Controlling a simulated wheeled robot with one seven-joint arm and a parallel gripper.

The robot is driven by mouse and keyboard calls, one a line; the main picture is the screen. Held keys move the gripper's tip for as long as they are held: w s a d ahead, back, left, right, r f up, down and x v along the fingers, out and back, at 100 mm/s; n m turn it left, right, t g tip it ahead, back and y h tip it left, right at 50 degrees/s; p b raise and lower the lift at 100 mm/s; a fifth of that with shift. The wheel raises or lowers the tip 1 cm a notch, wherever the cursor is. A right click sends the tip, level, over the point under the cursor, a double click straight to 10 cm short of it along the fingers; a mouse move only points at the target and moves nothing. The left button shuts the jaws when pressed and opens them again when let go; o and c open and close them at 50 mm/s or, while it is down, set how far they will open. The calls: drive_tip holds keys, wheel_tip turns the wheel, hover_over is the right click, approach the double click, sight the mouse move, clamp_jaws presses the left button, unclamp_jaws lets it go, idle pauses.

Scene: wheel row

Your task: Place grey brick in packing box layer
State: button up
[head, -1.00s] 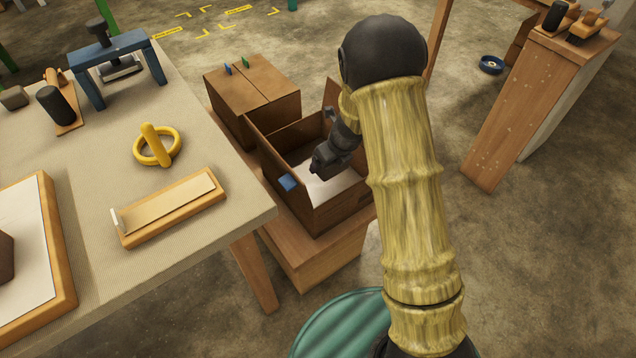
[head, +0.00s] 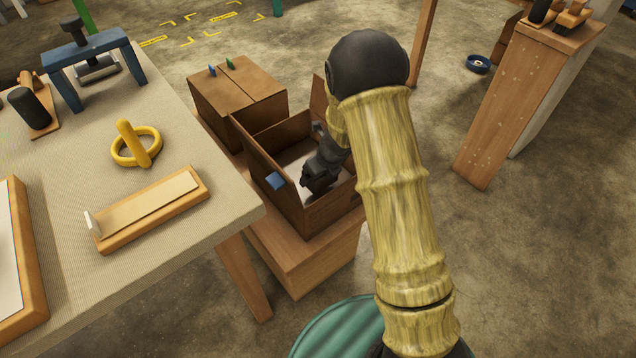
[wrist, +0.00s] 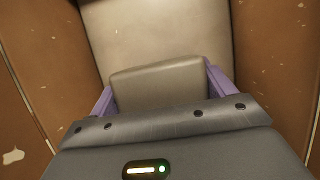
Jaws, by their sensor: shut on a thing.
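The grey brick (wrist: 158,86) shows in the wrist view between the two purple fingers of my gripper (wrist: 160,88), which is shut on it. The open brown packing box (head: 325,217) stands right of the table in the head view. My gripper (head: 308,188) reaches down inside the box. A pale layer (wrist: 150,30) covers the box floor beyond the brick, with brown walls on both sides. In the head view the brick is hidden by my gripper and arm. I cannot tell whether the brick touches the layer.
A closed box (head: 240,95) with blue and green tabs stands behind the packing box. The table (head: 190,235) at left holds a yellow ring (head: 136,148) and a wooden tray (head: 150,210). A wooden stand (head: 500,110) is at right. A blue tab (head: 275,180) sits on the box's left wall.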

drive_tip(key=shift+f+b, duration=1.4)
drive_tip(key=shift+f, duration=0.4)
drive_tip(key=shift+f, duration=0.1)
drive_tip(key=o, duration=1.4)
